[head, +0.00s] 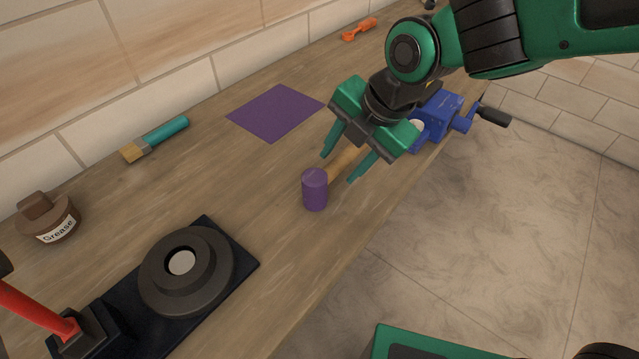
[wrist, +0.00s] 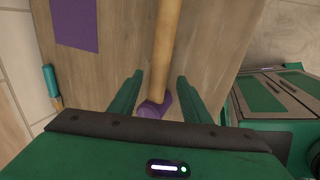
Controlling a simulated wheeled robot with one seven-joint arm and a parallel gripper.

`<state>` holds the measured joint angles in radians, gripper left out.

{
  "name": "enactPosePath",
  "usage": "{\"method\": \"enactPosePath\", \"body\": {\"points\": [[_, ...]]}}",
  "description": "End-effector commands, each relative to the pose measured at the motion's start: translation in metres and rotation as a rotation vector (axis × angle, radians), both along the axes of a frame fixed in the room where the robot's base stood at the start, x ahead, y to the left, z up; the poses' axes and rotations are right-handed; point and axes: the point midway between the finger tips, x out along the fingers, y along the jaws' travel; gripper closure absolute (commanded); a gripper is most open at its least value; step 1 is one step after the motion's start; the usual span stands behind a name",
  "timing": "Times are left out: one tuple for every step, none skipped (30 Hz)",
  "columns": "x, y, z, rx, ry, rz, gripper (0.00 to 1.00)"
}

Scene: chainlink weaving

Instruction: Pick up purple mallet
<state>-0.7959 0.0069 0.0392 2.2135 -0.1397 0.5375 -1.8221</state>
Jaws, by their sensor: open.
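The purple mallet (head: 315,190) lies on the wooden workbench, its purple head toward the front of the bench and its light wooden handle running back and to the right, under my gripper. My gripper (head: 349,168) is open above the handle, close behind the head, and its fingers point down. In the wrist view the mallet's handle (wrist: 163,50) runs between the two fingers of my gripper (wrist: 158,84). The purple head shows in part near the gripper body, which hides the rest. I cannot tell whether the fingers touch the mallet.
A purple mat (head: 276,112) lies behind the mallet. A blue vise (head: 440,115) is at the bench edge, right of my gripper. A teal brush (head: 157,139), a grease jar (head: 47,217) and a dark round fixture (head: 186,270) are to the left. The bench (head: 240,190) around the head is clear.

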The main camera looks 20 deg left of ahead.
Motion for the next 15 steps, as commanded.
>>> {"method": "enactPosePath", "body": {"points": [[0.0, 0.005, -0.007, -0.001, 0.002, 0.003, 0.56], [0.001, 0.007, -0.011, -0.002, 0.003, 0.002, 0.56], [0.002, 0.009, -0.016, -0.002, 0.003, 0.002, 0.56], [0.002, 0.01, -0.019, -0.001, 0.002, 0.002, 0.56], [0.002, 0.011, -0.022, -0.001, 0.002, 0.002, 0.56], [0.003, 0.012, -0.025, -0.001, 0.002, 0.002, 0.56], [0.003, 0.013, -0.027, -0.001, 0.002, 0.002, 0.56], [0.004, 0.013, -0.028, -0.001, 0.001, 0.001, 0.56], [0.004, 0.014, -0.029, 0.0, 0.001, 0.001, 0.56], [0.004, 0.014, -0.029, 0.0, 0.001, 0.001, 0.56], [0.004, 0.014, -0.029, 0.001, 0.0, 0.0, 0.56], [0.004, 0.014, -0.029, 0.001, 0.0, 0.0, 0.56], [0.004, 0.014, -0.029, 0.001, 0.0, 0.0, 0.56], [0.004, 0.014, -0.029, 0.001, 0.0, 0.0, 0.56], [0.005, 0.014, -0.029, 0.001, 0.0, 0.0, 0.56]]}}
